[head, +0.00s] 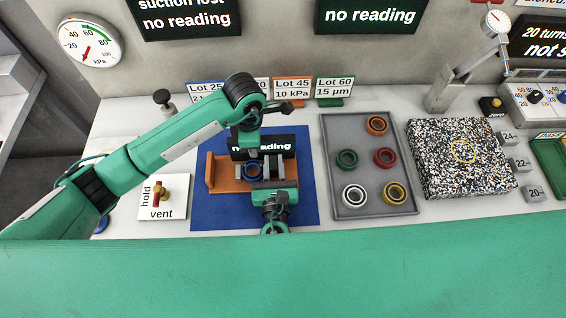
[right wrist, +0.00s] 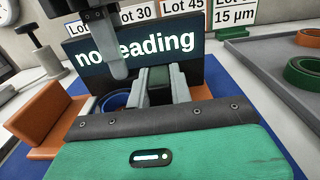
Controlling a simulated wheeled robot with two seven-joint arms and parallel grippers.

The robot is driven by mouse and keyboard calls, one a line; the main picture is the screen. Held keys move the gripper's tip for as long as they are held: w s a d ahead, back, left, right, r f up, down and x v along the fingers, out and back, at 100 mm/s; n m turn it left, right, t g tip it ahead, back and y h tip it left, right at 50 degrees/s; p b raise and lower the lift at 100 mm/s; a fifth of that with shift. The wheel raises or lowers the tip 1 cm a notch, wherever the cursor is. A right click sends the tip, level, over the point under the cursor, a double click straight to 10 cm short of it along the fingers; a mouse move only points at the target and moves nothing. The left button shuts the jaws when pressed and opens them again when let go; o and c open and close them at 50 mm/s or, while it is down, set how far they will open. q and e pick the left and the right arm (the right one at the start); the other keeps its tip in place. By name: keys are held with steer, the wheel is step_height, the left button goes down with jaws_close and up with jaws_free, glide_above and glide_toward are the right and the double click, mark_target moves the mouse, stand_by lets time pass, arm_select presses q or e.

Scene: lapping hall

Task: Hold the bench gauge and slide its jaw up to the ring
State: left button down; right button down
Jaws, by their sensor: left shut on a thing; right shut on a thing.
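The bench gauge has an orange base with an upright orange end (head: 211,172) on a blue mat (head: 213,212). Its dark display (head: 283,146) reads "no reading". A blue ring (head: 251,170) sits between the orange end and the jaw; it shows partly in the right wrist view (right wrist: 113,102). My left gripper (head: 252,152) reaches down from above at the display and is shut on the gauge, its grip partly hidden. My right gripper (head: 268,172) comes from the front, its fingers (right wrist: 157,88) shut on the sliding jaw. I cannot tell whether jaw and ring touch.
A grey tray (head: 365,213) with several coloured rings lies right of the mat. A speckled plate (head: 427,150) stands farther right. A hold/vent valve panel (head: 150,208) lies left of the mat. Lot signs (head: 292,86) stand behind. My left arm crosses over the left side.

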steer(key=c, duration=1.2)
jaws_free()
steer(key=shift+c, duration=0.2)
steer(key=shift+s, duration=0.1)
steer(key=s, duration=1.2)
arm_select(q)
steer(key=c, duration=1.2)
jaws_free()
